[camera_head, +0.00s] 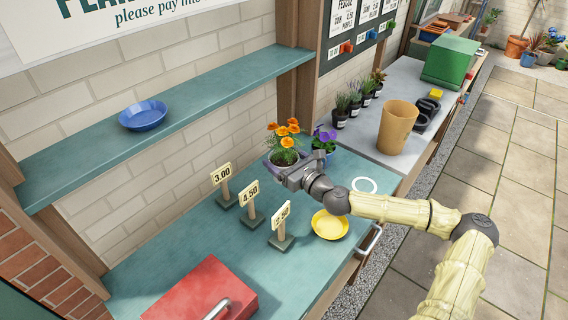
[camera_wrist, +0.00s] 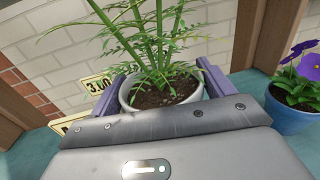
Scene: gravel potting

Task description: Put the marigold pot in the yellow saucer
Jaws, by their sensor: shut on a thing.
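The marigold pot, a pale pot with orange flowers (camera_head: 285,142), is held at my gripper (camera_head: 283,165) above the teal counter. In the wrist view the pot (camera_wrist: 136,96) sits between the two purple fingers of my gripper (camera_wrist: 160,84), which are shut on its sides. The pot looks upright, with soil and green stems; its flowers are out of the wrist view. The yellow saucer (camera_head: 330,225) lies empty on the teal counter, nearer the front edge, below and right of the held pot. The wrist view does not show the saucer.
Price signs (camera_head: 251,203) stand left of the saucer. A white ring (camera_head: 364,185) lies behind it. A blue pot of purple pansies (camera_head: 324,143) stands close to the held pot. A red box (camera_head: 197,293) sits front left; a blue saucer (camera_head: 143,115) is on the shelf.

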